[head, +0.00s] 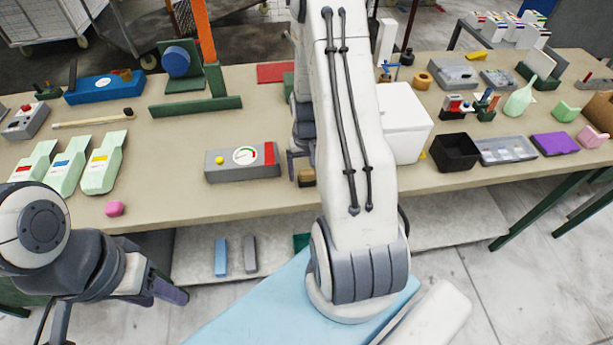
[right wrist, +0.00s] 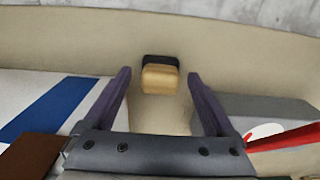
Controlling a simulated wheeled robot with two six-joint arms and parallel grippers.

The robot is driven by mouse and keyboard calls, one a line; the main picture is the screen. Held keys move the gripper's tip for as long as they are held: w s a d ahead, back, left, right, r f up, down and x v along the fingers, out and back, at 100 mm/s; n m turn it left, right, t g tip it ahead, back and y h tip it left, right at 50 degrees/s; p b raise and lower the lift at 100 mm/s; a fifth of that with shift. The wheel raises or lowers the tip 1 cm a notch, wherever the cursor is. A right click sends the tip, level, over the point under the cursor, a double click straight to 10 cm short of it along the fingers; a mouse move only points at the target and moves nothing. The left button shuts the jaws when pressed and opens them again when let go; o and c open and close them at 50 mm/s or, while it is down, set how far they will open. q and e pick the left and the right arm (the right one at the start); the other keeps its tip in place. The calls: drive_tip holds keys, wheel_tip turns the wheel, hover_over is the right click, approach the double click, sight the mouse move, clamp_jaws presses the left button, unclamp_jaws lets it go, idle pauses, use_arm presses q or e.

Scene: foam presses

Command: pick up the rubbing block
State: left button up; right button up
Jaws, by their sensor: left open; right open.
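The rubbing block (head: 307,178), a small tan wooden piece with a dark part, lies near the table's front edge, partly hidden by my right arm in the head view. The right wrist view shows the block (right wrist: 160,79) whole, with its dark part toward the table edge. My right gripper (head: 301,166) is open above the block. In the right wrist view its fingers stand on either side of the block in the picture, not visibly touching it. My left gripper (head: 115,308) is open and empty at the lower left, in front of the table.
A grey gauge box (head: 242,162) lies left of the block; it also shows in the right wrist view (right wrist: 265,108). A white box (head: 405,122) stands to the right, beside a black bin (head: 455,152).

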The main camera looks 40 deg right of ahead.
clamp_jaws()
drive_tip(key=shift+r, duration=0.1)
